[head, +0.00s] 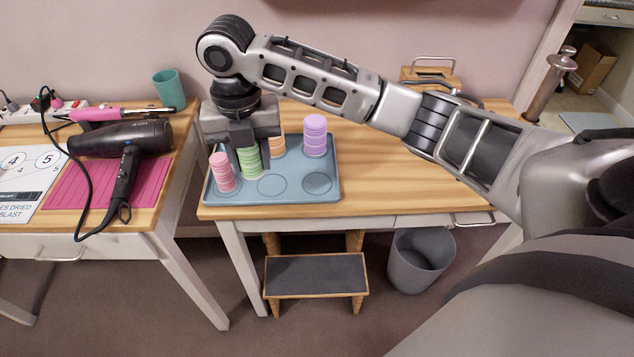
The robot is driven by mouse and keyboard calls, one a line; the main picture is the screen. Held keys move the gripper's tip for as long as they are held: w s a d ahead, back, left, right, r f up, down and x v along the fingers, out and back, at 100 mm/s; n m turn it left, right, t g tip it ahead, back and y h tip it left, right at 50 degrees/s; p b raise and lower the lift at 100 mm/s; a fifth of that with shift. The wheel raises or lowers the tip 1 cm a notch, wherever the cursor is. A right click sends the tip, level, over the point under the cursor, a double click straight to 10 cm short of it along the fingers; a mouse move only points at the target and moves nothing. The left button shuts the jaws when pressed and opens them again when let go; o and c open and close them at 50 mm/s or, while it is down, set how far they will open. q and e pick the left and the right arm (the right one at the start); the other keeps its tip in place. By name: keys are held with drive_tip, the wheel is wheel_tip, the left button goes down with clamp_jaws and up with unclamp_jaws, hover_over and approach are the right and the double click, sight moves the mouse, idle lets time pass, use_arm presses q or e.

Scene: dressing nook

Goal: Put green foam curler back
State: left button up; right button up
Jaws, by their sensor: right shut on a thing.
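The green foam curler (250,163) stands upright at the blue-grey tray (295,198), between the fingers of my right gripper (244,143). The right gripper comes down from above and is shut on its upper part. I cannot tell whether the curler's foot touches the tray. A pink curler (222,172) stands just left of it. An orange curler (278,142) stands behind and to the right, partly hidden by the gripper. A purple curler (315,135) stands at the tray's back right. Two round recesses at the tray's front are empty. My left gripper is out of view.
The tray lies on a wooden table (384,178). A wooden holder (430,76) stands behind my right arm. On the left table are a black hair dryer (122,140), a pink mat (83,195) and a teal cup (168,90). Below are a step stool (316,275) and a grey bin (420,262).

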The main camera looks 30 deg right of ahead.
drive_tip(key=shift+w+d+f, duration=0.1)
drive_tip(key=shift+d, duration=0.3)
drive_tip(key=d+f, duration=0.3)
drive_tip(key=d, duration=0.5)
hover_over(318, 184)
drive_tip(key=a, duration=0.1)
drive_tip(key=shift+n, duration=0.3)
wheel_tip(318, 184, down, 5)
drive_tip(key=shift+a+f+p, duration=0.1)
drive_tip(key=shift+f+p, duration=0.05)
drive_tip(key=shift+p, duration=0.15)
drive_tip(key=shift+d+f, duration=0.3)
drive_tip(key=shift+f, duration=0.05)
drive_tip(key=shift+d+f, duration=0.15)
drive_tip(key=shift+f, duration=0.8)
drive_tip(key=shift+d+f, duration=0.1)
drive_tip(key=shift+f, duration=0.8)
drive_tip(key=shift+f, duration=0.2)
drive_tip(key=o, duration=0.7)
